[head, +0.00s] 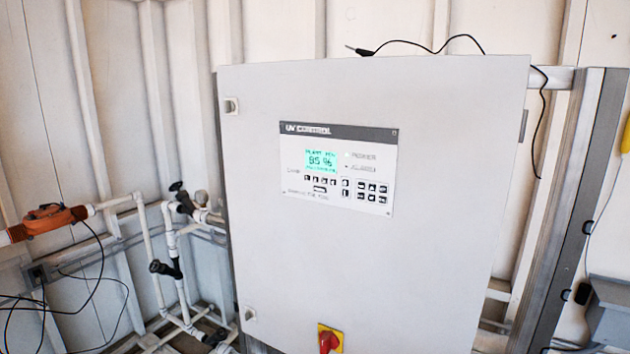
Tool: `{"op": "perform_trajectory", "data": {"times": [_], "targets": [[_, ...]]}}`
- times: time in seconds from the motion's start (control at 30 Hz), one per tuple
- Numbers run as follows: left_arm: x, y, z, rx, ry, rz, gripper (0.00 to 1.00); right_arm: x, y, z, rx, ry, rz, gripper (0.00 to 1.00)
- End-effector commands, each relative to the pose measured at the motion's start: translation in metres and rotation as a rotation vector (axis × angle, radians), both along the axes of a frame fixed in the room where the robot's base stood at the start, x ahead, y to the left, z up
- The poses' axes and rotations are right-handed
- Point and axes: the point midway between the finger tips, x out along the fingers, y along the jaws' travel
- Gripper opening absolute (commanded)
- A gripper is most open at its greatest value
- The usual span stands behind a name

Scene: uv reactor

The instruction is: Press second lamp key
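A large light-grey control cabinet (380,265) fills the middle of the head view. Its panel (338,167) carries a dark title strip and a lit green display (321,161) that seems to read 95 %. Below the display is a row of small dark keys beside a faint label that looks like "LAMP". The second lamp key (316,180) is the second from the left in this row. It is too small to read clearly. Nothing covers the panel. Neither of my grippers is in view.
A red rotary switch (328,341) on a yellow plate sits low on the cabinet. A black cable (430,47) lies over its top. White pipes with black valves (165,268) stand at left, and a metal post (575,210) at right. The space before the panel looks clear.

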Motion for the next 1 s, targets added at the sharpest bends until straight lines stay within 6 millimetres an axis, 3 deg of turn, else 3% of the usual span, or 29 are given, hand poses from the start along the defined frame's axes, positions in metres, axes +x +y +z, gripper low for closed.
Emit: {"op": "perform_trajectory", "data": {"times": [0.03, 0.2, 0.23, 1.0], "targets": [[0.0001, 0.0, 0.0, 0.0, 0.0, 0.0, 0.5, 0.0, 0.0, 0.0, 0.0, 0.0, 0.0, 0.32], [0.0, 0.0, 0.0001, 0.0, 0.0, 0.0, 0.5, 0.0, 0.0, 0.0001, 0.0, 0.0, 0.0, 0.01], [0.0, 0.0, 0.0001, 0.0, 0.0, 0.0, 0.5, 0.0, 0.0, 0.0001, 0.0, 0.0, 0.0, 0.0], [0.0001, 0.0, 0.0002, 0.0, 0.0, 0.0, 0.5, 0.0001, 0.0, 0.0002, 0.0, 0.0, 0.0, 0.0]]}}
